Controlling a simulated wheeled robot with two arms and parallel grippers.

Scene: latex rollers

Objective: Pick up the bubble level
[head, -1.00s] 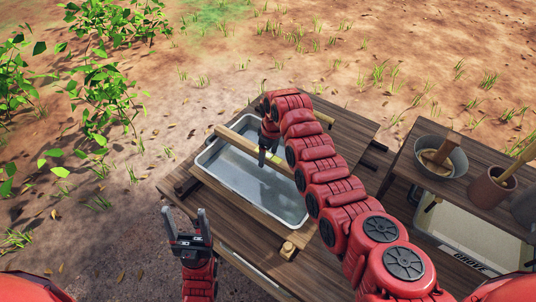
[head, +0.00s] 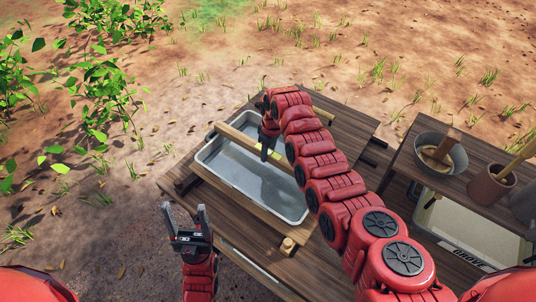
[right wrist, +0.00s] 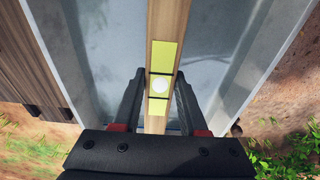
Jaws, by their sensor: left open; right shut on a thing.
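The bubble level is a pale wooden bar (right wrist: 168,20) with yellow-green patches and a white round spot, seen upright down the middle of the right wrist view. In the head view the wooden bar (head: 238,139) lies over the far side of a grey metal tray (head: 214,158). My right gripper (right wrist: 159,80) is shut on the level, one finger on each side near the white spot. In the head view my right gripper (head: 265,155) points down, and the arm hides part of the bar. My left gripper (head: 186,216) is open and empty, left of the tray's near side.
The tray sits on a slatted wooden table (head: 345,131) with a rail and peg (head: 288,245) at the front. To the right, a wooden shelf (head: 452,183) holds a metal bowl (head: 440,152) and a brown pot (head: 491,186). Bare ground and leafy plants lie to the left.

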